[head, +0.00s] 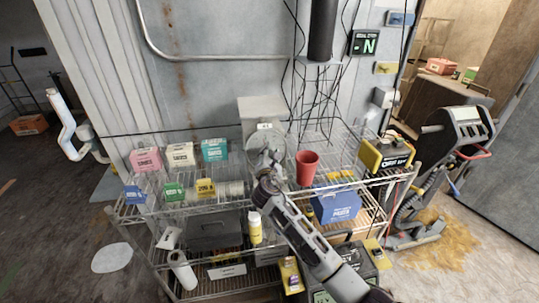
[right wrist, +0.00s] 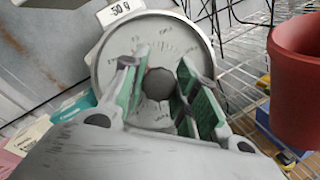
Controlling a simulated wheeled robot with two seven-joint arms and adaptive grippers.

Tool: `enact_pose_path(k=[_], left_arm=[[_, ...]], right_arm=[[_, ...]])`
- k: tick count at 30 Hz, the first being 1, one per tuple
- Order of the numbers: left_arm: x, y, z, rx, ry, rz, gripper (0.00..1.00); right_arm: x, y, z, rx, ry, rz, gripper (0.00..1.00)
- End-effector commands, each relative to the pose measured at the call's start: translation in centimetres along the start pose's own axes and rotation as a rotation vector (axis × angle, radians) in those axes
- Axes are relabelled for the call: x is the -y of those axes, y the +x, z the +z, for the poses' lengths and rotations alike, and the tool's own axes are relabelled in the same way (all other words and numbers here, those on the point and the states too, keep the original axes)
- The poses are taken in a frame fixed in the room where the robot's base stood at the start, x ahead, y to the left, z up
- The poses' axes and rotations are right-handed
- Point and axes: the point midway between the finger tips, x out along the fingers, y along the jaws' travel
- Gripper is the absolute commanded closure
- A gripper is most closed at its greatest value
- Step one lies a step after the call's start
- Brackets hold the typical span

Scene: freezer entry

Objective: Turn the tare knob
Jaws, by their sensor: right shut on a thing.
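A grey box-shaped scale (head: 262,106) with a round, pale dial (head: 252,148) stands on the top wire shelf against the wall. The dial fills the middle of the right wrist view (right wrist: 110,70), with a small white label (right wrist: 121,9) above it. The dark tare knob (right wrist: 158,83) sits at the dial's centre. My right gripper (right wrist: 158,88) has its green-padded fingers on either side of the knob and is shut on it. In the head view my right gripper (head: 267,158) hides the knob. My left gripper is not in view.
A red cup (head: 307,167) stands close right of my right gripper. Pink, cream and teal boxes (head: 215,150) stand to the left on the wire rack (head: 160,208). A yellow-black device (head: 386,156) is at the shelf's right end. Cables hang behind.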

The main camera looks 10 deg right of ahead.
Motion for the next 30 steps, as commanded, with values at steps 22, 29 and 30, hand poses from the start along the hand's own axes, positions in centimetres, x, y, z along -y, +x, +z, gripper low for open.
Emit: enact_pose_path(k=[22, 29, 30], left_arm=[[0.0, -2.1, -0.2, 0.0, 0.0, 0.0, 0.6], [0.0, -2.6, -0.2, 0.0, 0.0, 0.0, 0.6], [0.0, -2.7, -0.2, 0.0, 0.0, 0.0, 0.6]], right_arm=[[-0.1, -0.1, 0.0, 0.012, 0.632, -0.255, 0.95], [0.0, -0.1, 0.0, 0.014, 0.745, -0.302, 0.95], [0.0, 0.0, 0.0, 0.015, 0.758, -0.306, 0.95]])
